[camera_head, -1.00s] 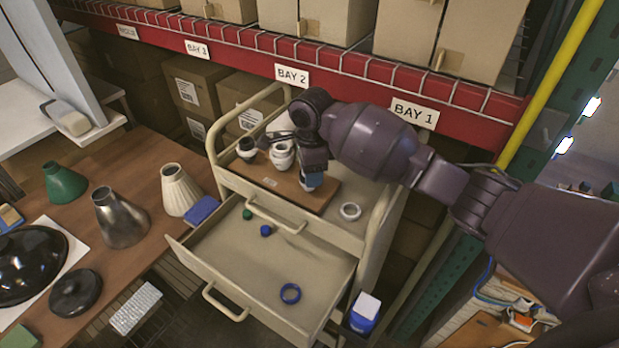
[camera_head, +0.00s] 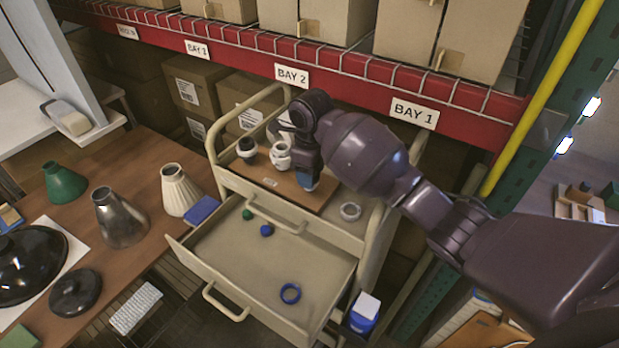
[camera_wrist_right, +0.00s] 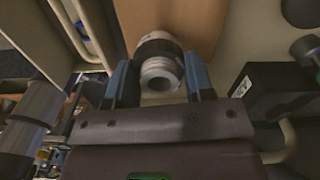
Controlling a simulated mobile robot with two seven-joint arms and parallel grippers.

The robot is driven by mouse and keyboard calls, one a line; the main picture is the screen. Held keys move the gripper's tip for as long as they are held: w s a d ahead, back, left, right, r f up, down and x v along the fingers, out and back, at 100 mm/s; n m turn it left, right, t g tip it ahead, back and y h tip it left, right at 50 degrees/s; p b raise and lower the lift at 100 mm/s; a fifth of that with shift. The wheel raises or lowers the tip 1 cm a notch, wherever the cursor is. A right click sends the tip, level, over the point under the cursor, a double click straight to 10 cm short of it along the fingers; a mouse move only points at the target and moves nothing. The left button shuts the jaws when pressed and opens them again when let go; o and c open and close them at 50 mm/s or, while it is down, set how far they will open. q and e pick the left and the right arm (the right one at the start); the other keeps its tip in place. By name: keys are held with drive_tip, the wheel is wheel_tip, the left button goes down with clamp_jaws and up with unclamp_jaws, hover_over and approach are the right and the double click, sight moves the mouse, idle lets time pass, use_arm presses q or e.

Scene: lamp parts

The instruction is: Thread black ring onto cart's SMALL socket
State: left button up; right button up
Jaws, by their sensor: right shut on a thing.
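The grey cart (camera_head: 330,232) carries a brown board (camera_head: 262,181) on its top. At the board's left stands a white socket with a black upper part (camera_head: 247,149); I cannot tell whether that is a separate ring. A white socket (camera_head: 280,157) stands beside it, next to my right gripper (camera_head: 309,182). In the right wrist view the blue fingers (camera_wrist_right: 160,82) are shut on a white, round, open-ended part (camera_wrist_right: 159,68). I cannot tell whether it is fixed to the board. No separate black ring shows clearly. My left gripper is out of view.
A pale ring (camera_head: 350,211) lies on the cart top, right of the board. Lampshades stand on the table (camera_head: 150,240) at left. The red shelf beam (camera_head: 350,65) runs behind the cart.

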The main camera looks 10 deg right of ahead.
drive_tip(key=m, duration=0.2)
drive_tip(key=shift+s+a+f+m, duration=0.15)
drive_tip(key=shift+s+f+m, duration=0.05)
drive_tip(key=shift+f+m, duration=0.1)
drive_tip(key=shift+s+d+r+m, duration=0.2)
drive_tip(key=shift+s+m, duration=0.1)
drive_tip(key=shift+m, duration=0.2)
drive_tip(key=shift+c, duration=1.3)
drive_tip(key=shift+a, duration=0.1)
clamp_jaws()
drive_tip(key=shift+a+f+m, duration=0.1)
drive_tip(key=shift+m, duration=0.5)
drive_tip(key=shift+w+m, duration=0.1)
drive_tip(key=shift+m, duration=0.7)
